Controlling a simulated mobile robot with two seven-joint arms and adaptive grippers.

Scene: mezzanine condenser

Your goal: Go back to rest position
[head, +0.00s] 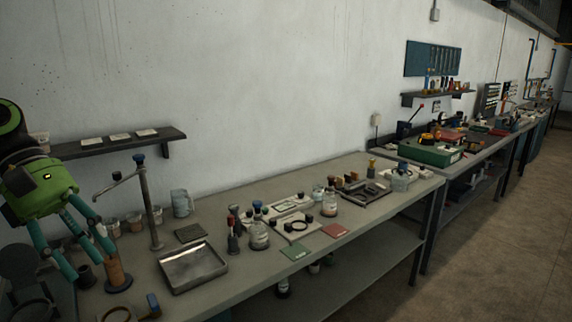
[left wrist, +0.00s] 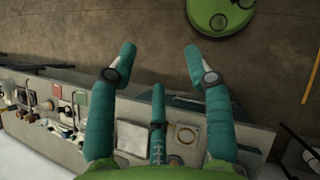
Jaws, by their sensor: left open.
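My left gripper (head: 92,262) hangs at the left of the head view, beside the left end of the workbench (head: 345,222). Its green body tilts downward and its teal fingers are spread. In the left wrist view the open fingers (left wrist: 159,58) have nothing between them, with bare floor past their tips and the bench below. A brown cylinder on a dark base (head: 117,274) shows right by the fingers in the head view; I cannot tell the gap between them. My right gripper is in neither view.
A metal tray (head: 193,267), a tall stand (head: 151,210), bottles (head: 259,234) and small plates crowd the bench. A wall shelf (head: 110,144) is above its left end. A second bench (head: 473,160) continues at right. The floor (head: 500,245) in front is clear.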

